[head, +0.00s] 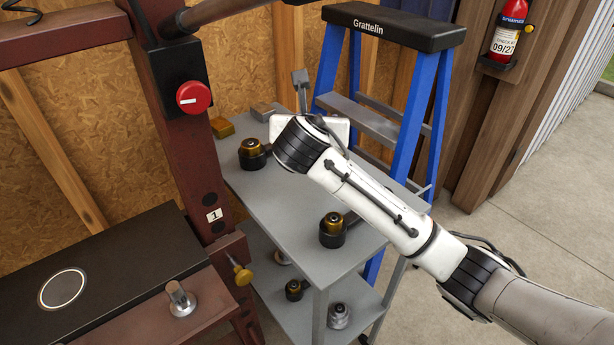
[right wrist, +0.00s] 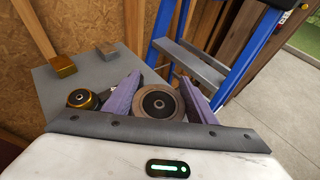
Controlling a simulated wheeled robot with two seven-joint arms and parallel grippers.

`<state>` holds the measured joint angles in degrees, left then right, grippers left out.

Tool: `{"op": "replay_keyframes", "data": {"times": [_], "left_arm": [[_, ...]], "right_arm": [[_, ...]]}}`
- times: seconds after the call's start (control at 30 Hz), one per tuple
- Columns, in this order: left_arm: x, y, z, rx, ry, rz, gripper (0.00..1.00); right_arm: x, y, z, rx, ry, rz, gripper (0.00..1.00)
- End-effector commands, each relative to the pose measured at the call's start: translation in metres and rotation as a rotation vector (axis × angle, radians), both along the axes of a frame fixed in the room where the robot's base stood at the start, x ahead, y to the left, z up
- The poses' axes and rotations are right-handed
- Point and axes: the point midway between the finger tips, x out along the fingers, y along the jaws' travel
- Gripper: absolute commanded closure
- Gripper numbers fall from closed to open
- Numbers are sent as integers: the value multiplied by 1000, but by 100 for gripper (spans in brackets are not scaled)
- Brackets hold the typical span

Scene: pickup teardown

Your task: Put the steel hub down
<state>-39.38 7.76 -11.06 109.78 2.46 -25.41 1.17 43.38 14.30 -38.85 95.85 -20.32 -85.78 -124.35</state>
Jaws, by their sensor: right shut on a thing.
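My right gripper (right wrist: 160,88) is shut on a round part, the steel hub (right wrist: 158,106), seen in the right wrist view. The hub has a brownish-grey rim, a dark middle and a small central hole. It sits between the two purple fingers, near the cart's edge on the ladder side. Whether it touches the cart top (right wrist: 85,72) cannot be told. In the head view my right wrist reaches over the far end of the grey cart top (head: 290,222) and hides the hub. My left gripper is not in view.
Two black-and-brass parts (head: 253,153) (head: 332,230) stand on the cart top, with a brass block (head: 222,127) at its back. The lower shelf holds a silver part (head: 339,316) and others. A blue ladder (head: 405,120) stands close behind. The cart top's middle is clear.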

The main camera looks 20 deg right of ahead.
Motion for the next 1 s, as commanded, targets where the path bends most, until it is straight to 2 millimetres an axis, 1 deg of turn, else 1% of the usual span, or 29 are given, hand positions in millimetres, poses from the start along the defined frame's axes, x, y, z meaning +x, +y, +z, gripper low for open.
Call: {"op": "replay_keyframes", "data": {"times": [0.17,0.3,0.47,0.57,0.7,0.8,1.0], "left_arm": [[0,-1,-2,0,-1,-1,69],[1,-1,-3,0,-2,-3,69],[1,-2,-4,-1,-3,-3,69],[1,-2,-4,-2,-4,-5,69],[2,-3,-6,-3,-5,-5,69],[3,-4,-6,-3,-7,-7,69],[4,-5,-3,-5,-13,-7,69]], "right_arm": [[2,1,-19,-1,-4,-5,100],[2,0,-40,-1,-4,-5,100],[2,1,-52,1,-6,-4,100],[2,0,-63,0,-5,-5,100],[1,0,-86,0,-2,-5,100],[1,0,-97,1,-5,-4,100],[2,1,-98,1,-7,-4,100]]}}
